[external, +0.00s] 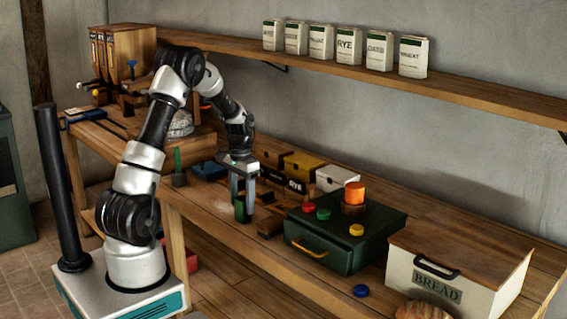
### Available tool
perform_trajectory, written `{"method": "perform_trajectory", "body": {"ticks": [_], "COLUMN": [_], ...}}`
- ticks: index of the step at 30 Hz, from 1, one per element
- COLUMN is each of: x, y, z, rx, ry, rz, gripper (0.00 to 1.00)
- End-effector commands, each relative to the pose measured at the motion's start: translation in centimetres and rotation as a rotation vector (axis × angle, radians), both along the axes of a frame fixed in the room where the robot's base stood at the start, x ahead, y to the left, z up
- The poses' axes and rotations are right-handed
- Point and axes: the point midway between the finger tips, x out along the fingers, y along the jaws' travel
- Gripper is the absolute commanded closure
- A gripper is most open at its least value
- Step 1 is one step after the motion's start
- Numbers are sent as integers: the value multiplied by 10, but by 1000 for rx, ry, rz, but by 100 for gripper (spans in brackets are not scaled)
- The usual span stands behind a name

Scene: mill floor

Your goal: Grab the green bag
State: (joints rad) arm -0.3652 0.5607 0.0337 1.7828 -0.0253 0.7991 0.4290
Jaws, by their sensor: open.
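My gripper (243,200) points down over the middle of the bench, with its two fingers apart. A small dark green object (240,213) stands on the bench at the fingertips, partly hidden by them. It may be the green bag, but it is too small to be sure. I cannot tell whether the fingers touch it. Pale bags with green print, one of them marked RYE (346,46), stand in a row on the wall shelf, well above and to the right of my gripper.
A dark green drawer box (330,262) with coloured knobs stands right of my gripper. A cream BREAD box (480,275) fills the right end. The wooden shelf (455,88) overhangs the bench.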

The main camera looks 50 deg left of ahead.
Motion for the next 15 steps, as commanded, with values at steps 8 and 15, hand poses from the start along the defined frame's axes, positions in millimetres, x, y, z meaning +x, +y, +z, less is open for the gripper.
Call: {"method": "perform_trajectory", "body": {"ticks": [8, 15], "x": [0, 0], "y": [0, 0], "z": [0, 1], "rx": [0, 1], "ry": [0, -1], "rz": [0, 0], "gripper": [81, 90]}}
